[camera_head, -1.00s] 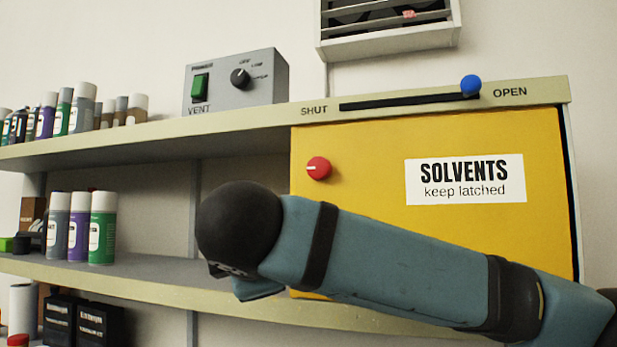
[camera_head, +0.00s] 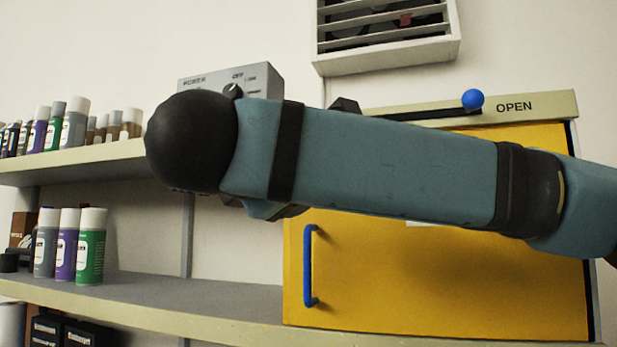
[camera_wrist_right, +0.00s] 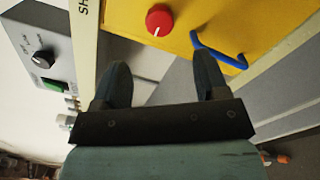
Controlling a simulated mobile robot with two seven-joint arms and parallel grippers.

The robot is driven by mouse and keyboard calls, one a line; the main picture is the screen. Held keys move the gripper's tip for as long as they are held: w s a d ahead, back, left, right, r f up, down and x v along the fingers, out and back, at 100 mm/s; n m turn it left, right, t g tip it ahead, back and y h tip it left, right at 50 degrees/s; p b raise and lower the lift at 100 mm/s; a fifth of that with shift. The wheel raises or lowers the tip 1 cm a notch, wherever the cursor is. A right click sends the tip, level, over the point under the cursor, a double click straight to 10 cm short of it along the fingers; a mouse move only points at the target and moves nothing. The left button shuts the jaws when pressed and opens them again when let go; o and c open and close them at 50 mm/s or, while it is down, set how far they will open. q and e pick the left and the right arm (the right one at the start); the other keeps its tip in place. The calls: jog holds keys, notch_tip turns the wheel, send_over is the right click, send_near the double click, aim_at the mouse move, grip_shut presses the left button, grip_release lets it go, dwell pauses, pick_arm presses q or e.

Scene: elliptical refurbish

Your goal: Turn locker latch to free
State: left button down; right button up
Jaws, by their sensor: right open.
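The yellow locker door (camera_head: 450,290) has a red round latch knob (camera_wrist_right: 159,20) with a white pointer line. The knob shows near the top of the right wrist view, its line pointing down toward my gripper. In the head view the knob is hidden behind my right arm. My right gripper (camera_wrist_right: 160,72) is open and empty, its two fingers apart and pointing toward the door, short of the knob. A blue door handle (camera_head: 309,266) is on the door's lower left; it also shows in the wrist view (camera_wrist_right: 218,50). My left gripper is not in view.
A blue slider ball (camera_head: 473,99) sits near OPEN on the shelf edge above the door. A grey vent control box (camera_wrist_right: 36,55) stands to the left. Spray cans (camera_head: 73,247) stand on the left shelves. The lower shelf beside the locker is clear.

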jog(key=p+x, duration=0.3)
jog(key=x, duration=0.5)
jog(key=shift+w+d, duration=0.2)
jog(key=shift+w, duration=0.25)
jog(key=shift+f, duration=0.1)
jog(key=c, duration=0.9)
